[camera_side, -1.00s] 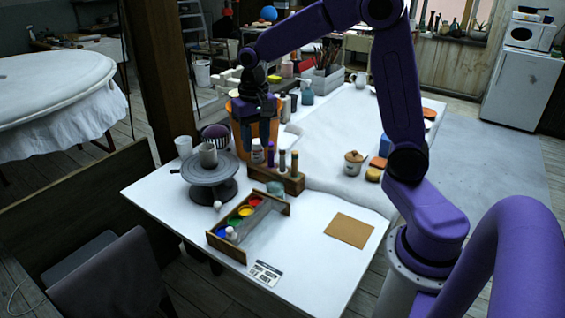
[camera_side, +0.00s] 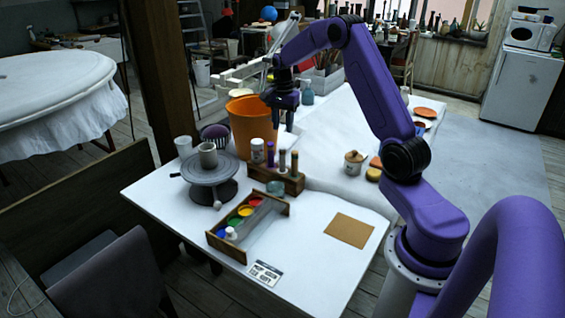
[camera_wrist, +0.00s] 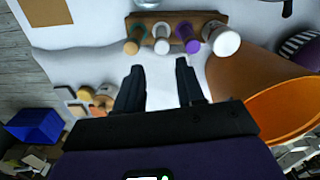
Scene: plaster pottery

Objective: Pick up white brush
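A wooden holder (camera_side: 290,183) stands on the white table with several upright brushes in it. In the wrist view the holder (camera_wrist: 206,17) is at the top. The white brush (camera_wrist: 162,40) is the middle one there, between a tan-green brush (camera_wrist: 132,40) and a purple brush (camera_wrist: 188,38). In the side view the middle brush (camera_side: 282,161) stands upright, its colour hard to tell. My gripper (camera_side: 282,124) is above and behind the holder, near the orange bucket. In the wrist view my gripper (camera_wrist: 160,70) is open and empty, its fingertips pointing towards the brushes, apart from them.
The orange bucket (camera_side: 248,127) stands close to my gripper. A white bottle (camera_side: 257,151) is beside the holder. A lidded jar (camera_side: 354,164) is at right. The table's middle is clear.

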